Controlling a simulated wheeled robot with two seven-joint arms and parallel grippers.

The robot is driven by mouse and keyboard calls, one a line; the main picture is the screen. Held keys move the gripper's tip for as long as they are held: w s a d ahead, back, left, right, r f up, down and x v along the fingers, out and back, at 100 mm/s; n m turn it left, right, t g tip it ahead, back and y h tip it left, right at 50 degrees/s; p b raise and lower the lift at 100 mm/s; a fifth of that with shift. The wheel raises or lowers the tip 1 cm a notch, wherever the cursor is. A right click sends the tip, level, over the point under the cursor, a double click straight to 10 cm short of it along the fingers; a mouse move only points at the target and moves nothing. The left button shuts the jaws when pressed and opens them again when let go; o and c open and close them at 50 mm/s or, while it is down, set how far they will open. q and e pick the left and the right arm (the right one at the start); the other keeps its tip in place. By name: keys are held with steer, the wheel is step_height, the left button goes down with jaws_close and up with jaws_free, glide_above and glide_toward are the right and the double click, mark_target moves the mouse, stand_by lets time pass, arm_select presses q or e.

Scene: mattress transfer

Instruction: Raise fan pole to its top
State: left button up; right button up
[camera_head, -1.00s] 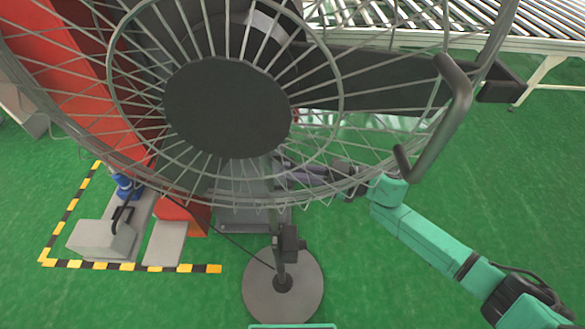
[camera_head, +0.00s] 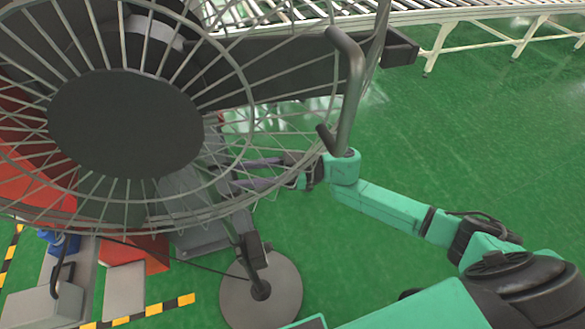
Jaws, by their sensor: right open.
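The large fan's round wire cage and dark hub (camera_head: 126,124) fill the upper left of the head view. Below it, the fan pole (camera_head: 240,228) runs down past a black clamp (camera_head: 252,250) to a round grey base (camera_head: 262,296) on the floor. The cage hides the upper part of the pole. My right gripper (camera_head: 240,174), with purple-grey fingers, is open and points left behind the cage's lower right edge, near the pole and above the clamp. Cage wires partly cover its fingertips, so I cannot tell whether they touch the pole. My left gripper is not in view.
A dark curved handle (camera_head: 347,92) stands at the cage's right side, close to my right arm. A roller conveyor (camera_head: 450,12) runs along the back. Red and grey equipment (camera_head: 125,262) stands at the left inside yellow-black floor tape (camera_head: 140,314). Green floor at the right is clear.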

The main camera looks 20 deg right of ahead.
steer(key=s+d+b, duration=0.2)
steer(key=d+b, duration=0.1)
steer(key=d, duration=0.8)
steer(key=shift+s+d, duration=0.15)
steer(key=shift+d, duration=0.2)
